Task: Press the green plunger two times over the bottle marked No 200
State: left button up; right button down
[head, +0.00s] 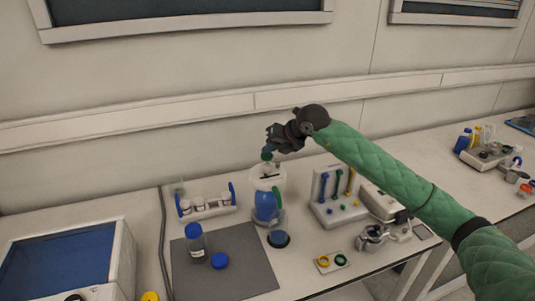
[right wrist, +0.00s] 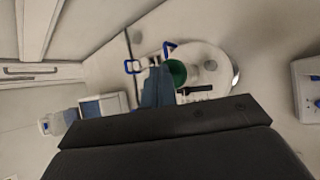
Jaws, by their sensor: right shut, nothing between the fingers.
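The green plunger (head: 267,156) tops a white dispenser (head: 268,174) with a blue reservoir (head: 265,205). A small vessel with blue liquid (head: 279,236) stands at its foot. My right gripper (head: 270,149) is shut and empty, pointing down at the plunger. In the right wrist view its closed fingers (right wrist: 157,82) are right beside the green plunger (right wrist: 177,73) and partly overlap it; whether they touch it I cannot tell. No "No 200" marking is legible. My left gripper is out of view.
A blue cap (head: 219,261) lies on the grey mat (head: 250,272). A white rack (head: 206,206) stands behind it. A grey block with colored tools (head: 338,195) is close on the right. A blue-topped box (head: 66,262) fills the left front.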

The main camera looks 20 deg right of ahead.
aim_at(270, 156)
jog(key=shift+f+b, duration=0.65)
jog(key=shift+f, duration=0.1)
dwell(0.7)
jog(key=shift+r, duration=1.15)
jog(key=shift+r+p, duration=0.15)
jog(key=shift+p, duration=0.15)
jog(key=shift+r+p, duration=0.6)
jog(key=shift+r, duration=2.3)
